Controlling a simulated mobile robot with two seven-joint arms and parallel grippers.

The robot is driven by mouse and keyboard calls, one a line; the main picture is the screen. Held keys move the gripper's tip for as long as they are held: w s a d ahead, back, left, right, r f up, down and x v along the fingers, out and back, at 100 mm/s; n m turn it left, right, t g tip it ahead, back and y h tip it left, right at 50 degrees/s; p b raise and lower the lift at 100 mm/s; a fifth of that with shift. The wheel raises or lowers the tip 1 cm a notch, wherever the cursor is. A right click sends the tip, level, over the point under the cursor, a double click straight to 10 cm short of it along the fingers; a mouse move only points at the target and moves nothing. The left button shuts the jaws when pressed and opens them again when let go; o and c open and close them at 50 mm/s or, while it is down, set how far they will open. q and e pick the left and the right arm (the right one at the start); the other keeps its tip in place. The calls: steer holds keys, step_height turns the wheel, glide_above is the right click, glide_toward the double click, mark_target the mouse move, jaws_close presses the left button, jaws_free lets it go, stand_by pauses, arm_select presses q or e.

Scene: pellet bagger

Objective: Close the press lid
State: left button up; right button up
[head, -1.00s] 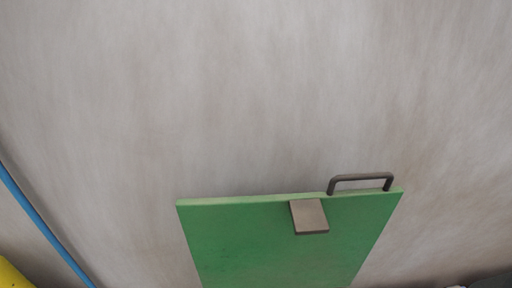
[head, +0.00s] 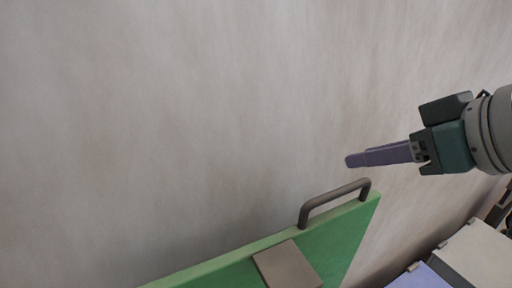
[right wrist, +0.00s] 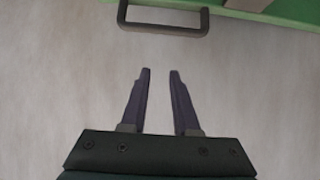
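The green press lid (head: 335,238) stands raised at the bottom of the head view, with a grey-brown block (head: 288,268) on its face. A dark bar handle (head: 334,201) sits on its top edge. My right gripper (head: 349,161) has purple fingers and is just above and right of the handle in the head view, apart from it. In the right wrist view the fingers (right wrist: 160,71) are spread with nothing between them, and the handle (right wrist: 163,28) lies ahead of the fingertips. The lid's edge (right wrist: 275,14) shows behind it. My left gripper is not in view.
A plain grey surface (head: 180,110) fills most of the head view behind the lid. At the lower right are a pale box-like surface (head: 482,252) and a lavender one (head: 420,278). The space around the handle looks clear.

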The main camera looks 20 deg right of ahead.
mark_target(342, 189)
steer(key=shift+w+d, duration=0.15)
steer(key=shift+w, duration=0.35)
steer(key=shift+c, duration=0.7)
steer(key=shift+w+f+p, duration=0.2)
steer(key=shift+w+p, duration=0.05)
steer(key=shift+p, duration=0.1)
steer(key=shift+c, duration=0.8)
steer(key=p+x, duration=0.1)
steer(key=x, duration=0.6)
steer(key=shift+w+f, duration=0.2)
steer(key=shift+f, duration=0.1)
jaws_close()
steer(key=s+p, duration=0.2)
steer(key=shift+f+p, duration=0.4)
steer(key=shift+s+f+p, duration=0.3)
steer(key=shift+s+p, duration=0.05)
steer(key=shift+s, duration=0.35)
steer(key=shift+s+f, duration=0.1)
